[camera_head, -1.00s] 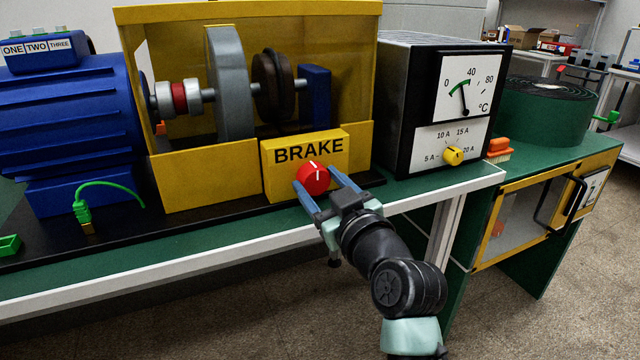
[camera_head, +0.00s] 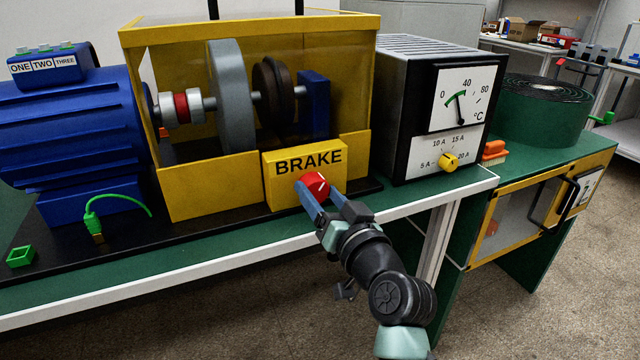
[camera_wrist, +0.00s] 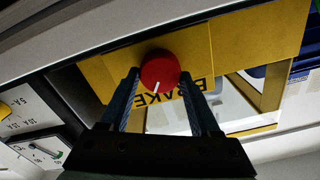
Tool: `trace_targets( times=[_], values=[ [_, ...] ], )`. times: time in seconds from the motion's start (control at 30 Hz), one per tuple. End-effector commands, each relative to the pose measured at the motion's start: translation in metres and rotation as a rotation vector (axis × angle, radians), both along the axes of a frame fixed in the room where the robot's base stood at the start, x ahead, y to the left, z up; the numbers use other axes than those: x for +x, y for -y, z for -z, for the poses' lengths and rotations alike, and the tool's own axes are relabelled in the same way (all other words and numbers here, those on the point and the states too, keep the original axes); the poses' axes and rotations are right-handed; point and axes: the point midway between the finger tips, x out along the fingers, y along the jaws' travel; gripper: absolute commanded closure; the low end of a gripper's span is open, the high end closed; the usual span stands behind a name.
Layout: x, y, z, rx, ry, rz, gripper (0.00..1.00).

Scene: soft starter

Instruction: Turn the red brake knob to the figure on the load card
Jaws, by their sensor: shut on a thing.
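The red brake knob (camera_head: 315,184) is on the front of the yellow BRAKE box (camera_head: 280,184). Its white mark points up and to the right in the head view. My gripper (camera_head: 318,190) is shut on the knob, with one blue finger on each side. In the wrist view the knob (camera_wrist: 160,70) sits between the fingertips of my gripper (camera_wrist: 160,76), its white mark pointing down and slightly left. No scale figures are readable around the knob. A white card (camera_head: 588,194) is on the cabinet door at right; its writing is too small to read.
A grey meter box (camera_head: 430,115) with a yellow ampere knob (camera_head: 448,161) stands right of the brake. A blue motor (camera_head: 70,130) and green cable (camera_head: 120,200) are at left. The white bench edge (camera_head: 240,260) runs below my gripper.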

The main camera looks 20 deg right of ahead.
Motion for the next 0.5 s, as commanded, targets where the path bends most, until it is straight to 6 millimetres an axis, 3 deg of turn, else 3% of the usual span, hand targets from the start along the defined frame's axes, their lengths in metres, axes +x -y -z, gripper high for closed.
trace_targets(
  times=[0.5],
  values=[
    [-0.0001, 0.0011, -0.0005, 0.493, -0.021, -0.001, 0.92]
  ],
)
